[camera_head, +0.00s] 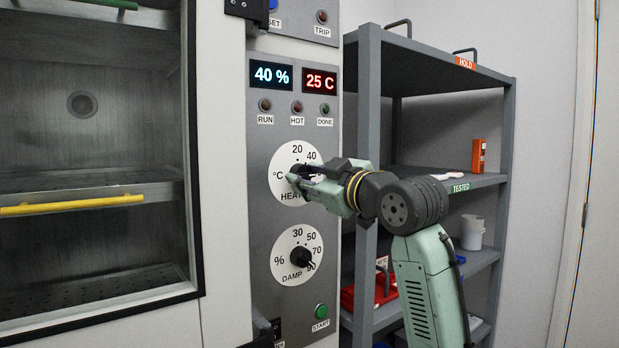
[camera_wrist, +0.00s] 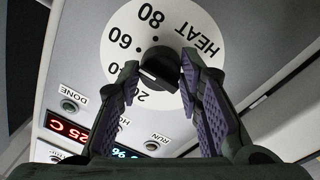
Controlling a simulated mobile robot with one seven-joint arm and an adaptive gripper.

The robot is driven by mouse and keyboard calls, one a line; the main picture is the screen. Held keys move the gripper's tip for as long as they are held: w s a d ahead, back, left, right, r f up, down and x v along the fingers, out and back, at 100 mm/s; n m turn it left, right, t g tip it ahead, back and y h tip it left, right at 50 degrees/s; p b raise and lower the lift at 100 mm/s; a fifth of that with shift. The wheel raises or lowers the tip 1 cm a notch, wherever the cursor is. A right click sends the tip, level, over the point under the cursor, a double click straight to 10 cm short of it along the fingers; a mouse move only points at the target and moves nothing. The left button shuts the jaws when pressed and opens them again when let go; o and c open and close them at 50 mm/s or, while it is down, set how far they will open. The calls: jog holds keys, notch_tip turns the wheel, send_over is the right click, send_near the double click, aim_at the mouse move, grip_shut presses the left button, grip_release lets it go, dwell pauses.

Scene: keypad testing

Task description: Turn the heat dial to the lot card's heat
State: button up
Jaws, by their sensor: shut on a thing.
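The heat dial (camera_head: 280,163) is a round white plate with a black knob on the grey panel. My gripper (camera_head: 298,178) reaches it from the right and hides part of it. In the wrist view the plate (camera_wrist: 190,20) appears turned, with 80, 60 and 20 readable. My gripper's purple-padded fingers (camera_wrist: 159,68) are shut on the black knob (camera_wrist: 160,62), one on each side. A pale mark on the knob faces the low-number side, roughly between 20 and 40; its exact setting is unclear. A small white card (camera_head: 382,262) stands at the red tray; its print is too small to read surely.
The displays read 40 % (camera_head: 271,75) and 25 C (camera_head: 320,80). The damp dial (camera_head: 283,255) sits below, with the green start button (camera_head: 321,311) under it. A grey shelf rack (camera_head: 366,110) stands close on the right, holding a red tray (camera_head: 347,298) and an orange box (camera_head: 478,156).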

jog(key=o, duration=1.2)
jog(key=shift+c, duration=0.2)
jog(key=v, duration=1.2)
